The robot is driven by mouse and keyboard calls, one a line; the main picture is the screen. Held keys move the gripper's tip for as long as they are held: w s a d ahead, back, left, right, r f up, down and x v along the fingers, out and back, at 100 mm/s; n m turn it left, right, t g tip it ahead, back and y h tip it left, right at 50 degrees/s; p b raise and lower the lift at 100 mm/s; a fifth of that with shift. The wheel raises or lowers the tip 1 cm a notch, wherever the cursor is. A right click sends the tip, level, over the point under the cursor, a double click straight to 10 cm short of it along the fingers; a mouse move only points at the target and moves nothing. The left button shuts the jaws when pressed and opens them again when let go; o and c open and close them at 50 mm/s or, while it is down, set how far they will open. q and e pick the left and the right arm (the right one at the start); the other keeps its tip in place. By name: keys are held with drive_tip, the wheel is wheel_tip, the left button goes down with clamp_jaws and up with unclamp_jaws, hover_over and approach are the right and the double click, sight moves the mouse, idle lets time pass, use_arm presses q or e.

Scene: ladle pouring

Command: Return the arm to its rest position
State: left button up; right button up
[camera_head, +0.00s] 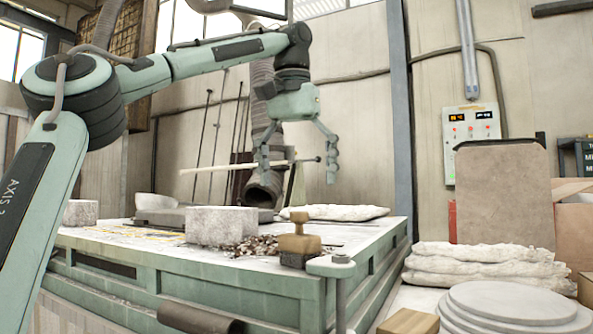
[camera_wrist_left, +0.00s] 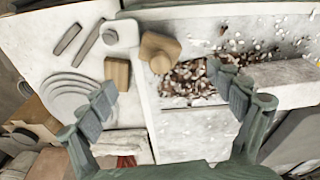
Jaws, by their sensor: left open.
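My left gripper (camera_head: 298,165) hangs from the left arm (camera_head: 225,55) above the far part of the green-edged worktable (camera_head: 230,285). Its two fingers point down and stand wide apart, with nothing held between them. The left wrist view shows the same spread fingers (camera_wrist_left: 165,108) over the table edge. A pale rod (camera_head: 215,168) with a dark end runs across behind or beside the gripper; I cannot tell whether it touches. The right gripper is out of view.
On the table are a grey block (camera_head: 222,227), a pile of scraps (camera_head: 255,246) and a wooden piece (camera_head: 299,243). Stacked round discs (camera_head: 515,303) and pale sacks (camera_head: 490,267) are at the right. A hose (camera_head: 265,188) opens behind the table.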

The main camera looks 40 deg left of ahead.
sight(300, 224)
use_arm(q)
drive_tip(key=shift+s+r, duration=0.1)
drive_tip(key=shift+r, duration=0.55)
drive_tip(key=f, duration=0.4)
drive_tip(key=w+f, duration=0.1)
drive_tip(key=f, duration=0.7)
drive_tip(key=shift+w+a, duration=0.15)
drive_tip(key=shift+a, duration=0.1)
drive_tip(key=shift+r, duration=1.7)
